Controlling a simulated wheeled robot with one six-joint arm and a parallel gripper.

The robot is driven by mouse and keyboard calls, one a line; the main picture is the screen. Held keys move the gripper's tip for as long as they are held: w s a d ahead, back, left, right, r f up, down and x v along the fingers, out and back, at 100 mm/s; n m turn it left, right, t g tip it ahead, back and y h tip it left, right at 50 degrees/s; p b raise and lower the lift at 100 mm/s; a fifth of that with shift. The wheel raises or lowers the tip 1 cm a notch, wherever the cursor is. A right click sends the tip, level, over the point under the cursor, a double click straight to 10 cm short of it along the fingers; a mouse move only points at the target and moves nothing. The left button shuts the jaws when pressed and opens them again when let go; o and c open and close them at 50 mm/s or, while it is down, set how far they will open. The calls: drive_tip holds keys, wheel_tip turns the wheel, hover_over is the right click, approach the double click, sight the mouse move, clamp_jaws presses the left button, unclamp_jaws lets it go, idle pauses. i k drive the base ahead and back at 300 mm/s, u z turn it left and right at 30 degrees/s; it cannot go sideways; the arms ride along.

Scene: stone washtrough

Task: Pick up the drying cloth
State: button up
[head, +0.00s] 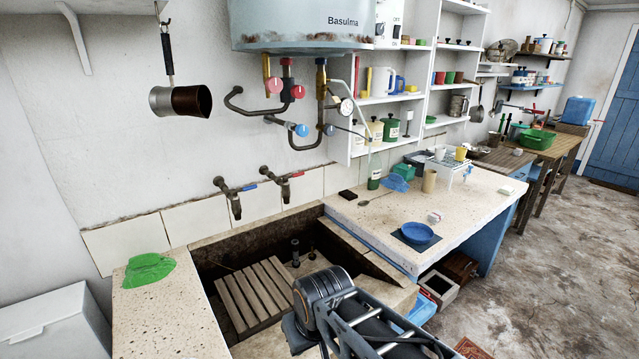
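Two cloth-like things are in the head view, and I cannot tell which is the drying cloth. A crumpled green cloth (147,270) lies on the speckled stone ledge left of the trough. A smaller crumpled blue cloth (395,183) lies on the right worktop, beside a green bottle (374,171). My arm rises from the bottom edge, in front of the trough, apart from both cloths. My gripper's fingers do not show, so I cannot see what they hold.
The stone trough (333,243) holds a slatted wooden rack (256,296). Taps (286,186) stick out above it. A blue bowl (417,233), a brown cup (429,181) and a small white block (435,217) stand on the right worktop. Shelves and a water heater hang above.

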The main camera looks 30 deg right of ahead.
sight(435, 217)
drive_tip(key=z, duration=2.15)
drive_tip(key=k, duration=1.1)
drive_tip(key=z, duration=0.75)
drive_tip(key=i, duration=2.65)
drive_tip(key=u, duration=1.15)
drive_tip(key=i, duration=1)
drive_tip(key=u, duration=1.5)
drive_tip(key=i, duration=0.45)
drive_tip(key=u, duration=0.3)
